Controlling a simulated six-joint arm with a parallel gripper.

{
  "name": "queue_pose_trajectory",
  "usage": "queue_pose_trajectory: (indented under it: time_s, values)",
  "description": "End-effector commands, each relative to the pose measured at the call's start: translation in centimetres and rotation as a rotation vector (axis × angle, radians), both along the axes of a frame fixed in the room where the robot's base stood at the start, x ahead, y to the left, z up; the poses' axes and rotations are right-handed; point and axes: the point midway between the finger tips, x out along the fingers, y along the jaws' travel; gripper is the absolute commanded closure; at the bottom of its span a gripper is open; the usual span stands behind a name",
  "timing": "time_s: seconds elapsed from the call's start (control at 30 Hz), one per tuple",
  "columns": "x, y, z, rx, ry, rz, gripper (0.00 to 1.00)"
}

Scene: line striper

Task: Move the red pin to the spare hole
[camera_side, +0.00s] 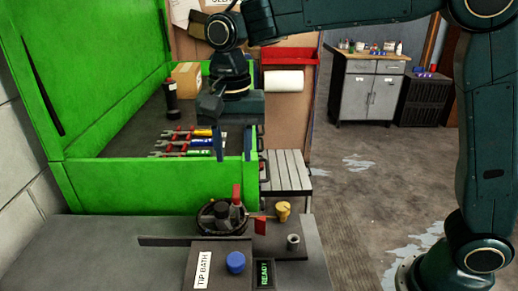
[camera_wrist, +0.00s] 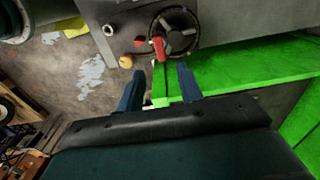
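A red pin (camera_side: 236,195) stands upright at the rim of a dark round wheel (camera_side: 207,228) on the grey bench. It also shows at the near edge of the wheel (camera_wrist: 192,31) in the wrist view, as a red pin (camera_wrist: 158,47). My gripper (camera_side: 232,150) hangs above and behind the wheel, by the green box wall. In the wrist view my gripper (camera_wrist: 160,84) has its fingers wide apart with nothing between them, and the pin is beyond the fingertips. I cannot tell which opening is the spare hole.
Beside the wheel are a red tab (camera_side: 260,227), a yellow knob (camera_side: 284,210) and a grey hollow cylinder (camera_side: 293,242). A blue knob (camera_side: 236,262), a "TIP BATH" label and a green-lit READY display (camera_side: 264,273) are in front. The green box (camera_side: 150,185) stands behind.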

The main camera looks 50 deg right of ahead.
Motion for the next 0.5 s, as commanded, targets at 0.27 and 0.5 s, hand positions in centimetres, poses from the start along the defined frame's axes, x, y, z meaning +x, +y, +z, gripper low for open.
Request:
queue_pose_trajectory:
  time_s: [0.27,0.5]
  values:
    - [0.0,0.0,-2.3,-0.001,0.002,0.0,0.64]
    - [0.0,0.0,-4.3,-0.001,0.002,0.0,0.64]
